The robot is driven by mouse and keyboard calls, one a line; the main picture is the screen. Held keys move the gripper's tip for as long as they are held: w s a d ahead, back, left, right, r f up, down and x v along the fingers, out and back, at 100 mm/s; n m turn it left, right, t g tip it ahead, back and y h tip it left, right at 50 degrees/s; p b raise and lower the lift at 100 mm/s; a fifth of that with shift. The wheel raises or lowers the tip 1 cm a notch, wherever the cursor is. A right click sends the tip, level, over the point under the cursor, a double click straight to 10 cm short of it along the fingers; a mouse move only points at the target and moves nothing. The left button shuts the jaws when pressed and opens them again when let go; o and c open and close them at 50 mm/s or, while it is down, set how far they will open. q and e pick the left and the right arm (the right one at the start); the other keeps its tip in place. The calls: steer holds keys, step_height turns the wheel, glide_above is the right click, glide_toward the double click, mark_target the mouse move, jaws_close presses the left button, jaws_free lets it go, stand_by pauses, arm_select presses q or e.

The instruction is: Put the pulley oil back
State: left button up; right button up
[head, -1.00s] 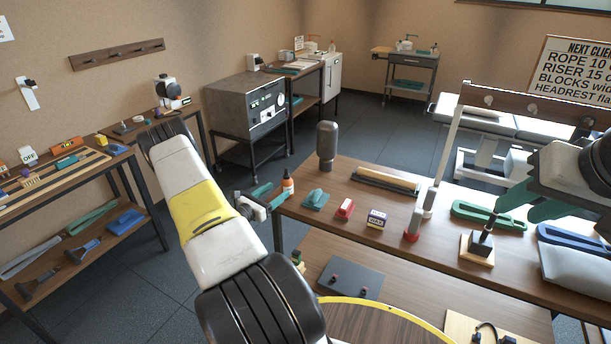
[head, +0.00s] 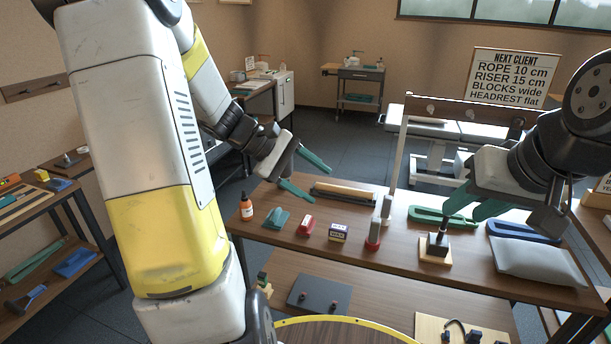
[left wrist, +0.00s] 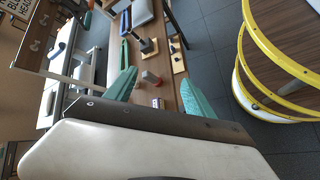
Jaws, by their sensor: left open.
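My right gripper (head: 473,209) appears open and empty above the right part of the bench, near a dark post on a wooden block (head: 436,246).
A teal block (head: 276,220), a red block (head: 306,225), a small labelled box (head: 338,233) and a red-based grey piece (head: 373,236) line the bench front. A roller (head: 344,191) lies behind. A grey cushion (head: 540,262) lies right. A yellow-rimmed round top (head: 340,322) is nearest.

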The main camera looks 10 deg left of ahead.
arm_select(q)
steer(key=s+r+m+t+y, duration=0.1)
steer(key=s+r+m+y, duration=0.2)
steer(key=s, duration=0.5)
steer(key=s+r+m+t+y, duration=0.2)
steer(key=s+r+m+y, duration=0.2)
steer(key=s+r+m, duration=0.2)
steer(key=shift+s+m+y, duration=0.3)
steer(key=shift+s+m, duration=0.55)
steer(key=shift+m, duration=0.35)
